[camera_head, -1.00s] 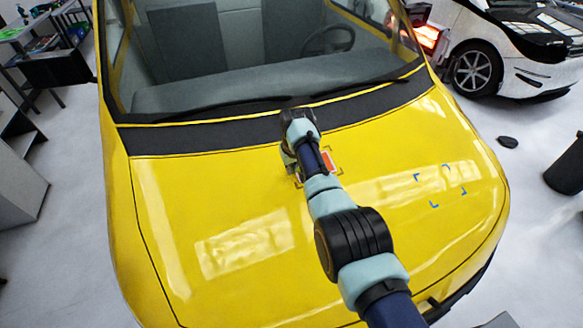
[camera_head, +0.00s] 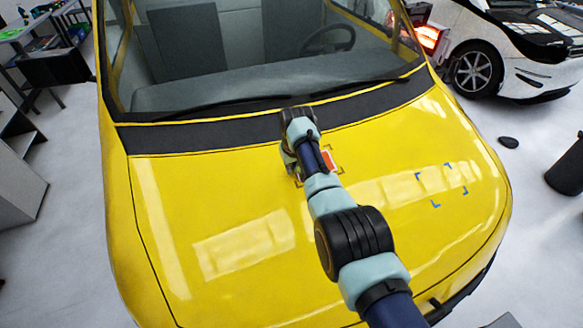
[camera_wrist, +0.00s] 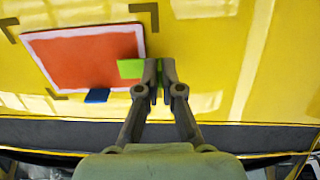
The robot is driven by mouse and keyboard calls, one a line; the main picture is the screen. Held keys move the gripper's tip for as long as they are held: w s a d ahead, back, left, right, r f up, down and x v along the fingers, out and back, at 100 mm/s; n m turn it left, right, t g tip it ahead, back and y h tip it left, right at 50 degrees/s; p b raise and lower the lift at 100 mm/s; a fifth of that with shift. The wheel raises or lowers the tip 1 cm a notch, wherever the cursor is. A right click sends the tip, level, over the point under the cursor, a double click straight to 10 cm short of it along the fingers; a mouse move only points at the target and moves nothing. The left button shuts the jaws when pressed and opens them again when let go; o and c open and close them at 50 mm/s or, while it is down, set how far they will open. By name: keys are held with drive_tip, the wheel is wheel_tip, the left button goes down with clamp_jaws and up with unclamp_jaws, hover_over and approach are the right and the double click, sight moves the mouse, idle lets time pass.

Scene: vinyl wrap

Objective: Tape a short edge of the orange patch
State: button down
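The orange patch (camera_wrist: 85,58), with a white border, lies on the yellow hood in the wrist view. In the head view a small part of the patch (camera_head: 328,160) shows beside my arm. A green tape piece (camera_wrist: 129,68) overlaps the patch's right short edge and reaches my fingers. A blue tape piece (camera_wrist: 97,96) sits at the patch's lower long edge. My gripper (camera_wrist: 166,68) has its fingertips close together at the green tape's right end, with green showing between them. Whether the green tape is stuck down is hard to tell.
Dark corner marks (camera_wrist: 8,30) frame the patch. Blue corner marks (camera_head: 435,204) outline an empty area to the right on the yellow hood (camera_head: 160,240). The dark cowl strip (camera_head: 215,134) and windshield lie behind the patch. Much of the hood is clear.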

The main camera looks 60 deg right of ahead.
drive_tip(key=shift+w+f+b, duration=0.1)
drive_tip(key=shift+f+b, duration=0.55)
drive_tip(key=shift+b, duration=0.35)
idle(1.2)
drive_tip(key=c, duration=1.2)
unclamp_jaws()
drive_tip(key=shift+c, duration=0.2)
drive_tip(key=shift+d, duration=0.1)
